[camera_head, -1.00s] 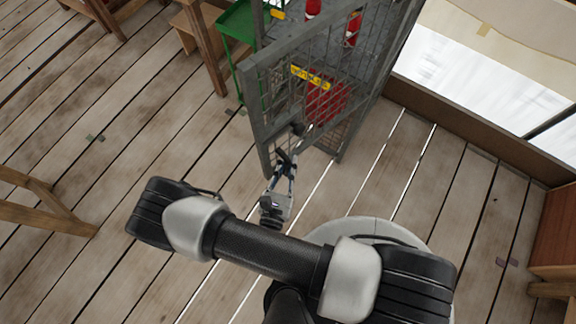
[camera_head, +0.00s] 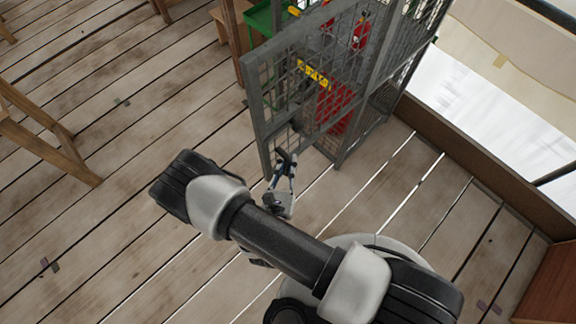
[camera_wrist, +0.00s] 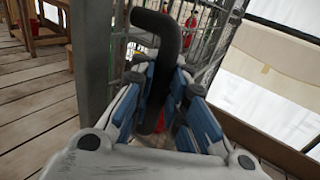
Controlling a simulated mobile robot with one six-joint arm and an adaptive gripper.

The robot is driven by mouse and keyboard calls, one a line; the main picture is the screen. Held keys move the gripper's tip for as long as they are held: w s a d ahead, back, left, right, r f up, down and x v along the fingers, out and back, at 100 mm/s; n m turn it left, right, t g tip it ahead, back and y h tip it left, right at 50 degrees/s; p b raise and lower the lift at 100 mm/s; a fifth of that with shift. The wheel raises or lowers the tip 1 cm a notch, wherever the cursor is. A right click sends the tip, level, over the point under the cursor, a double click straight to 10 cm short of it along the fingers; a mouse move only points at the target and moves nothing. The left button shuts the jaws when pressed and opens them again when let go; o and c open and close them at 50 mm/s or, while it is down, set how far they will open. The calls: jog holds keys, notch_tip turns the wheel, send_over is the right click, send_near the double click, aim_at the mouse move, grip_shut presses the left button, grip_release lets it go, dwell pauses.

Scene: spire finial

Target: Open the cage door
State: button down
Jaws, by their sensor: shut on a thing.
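The cage door (camera_head: 258,115) is a grey metal frame with wire mesh, upright, in the upper middle of the head view. Its free edge is on the left; how far it stands ajar is hard to tell. My gripper (camera_head: 284,162) is at the lower part of this edge, shut on the black door handle (camera_wrist: 168,35). In the wrist view the bent bar of the handle stands between the blue-grey fingers of my gripper (camera_wrist: 165,88). The grey door frame (camera_wrist: 90,55) rises just left of the fingers. Part of the handle is hidden by the fingers.
A green stand (camera_head: 262,20) and wooden furniture (camera_head: 45,130) are to the left. A low wooden wall (camera_head: 470,163) runs along the right. The plank floor left of the door is clear.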

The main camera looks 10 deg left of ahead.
jog(key=shift+a, duration=0.2)
jog(key=c, duration=1.8)
grip_release()
jog(key=shift+s, duration=0.15)
jog(key=shift+o, duration=1.1)
jog(key=shift+d, duration=0.1)
jog(key=s, duration=1.2)
jog(key=shift+w, duration=0.1)
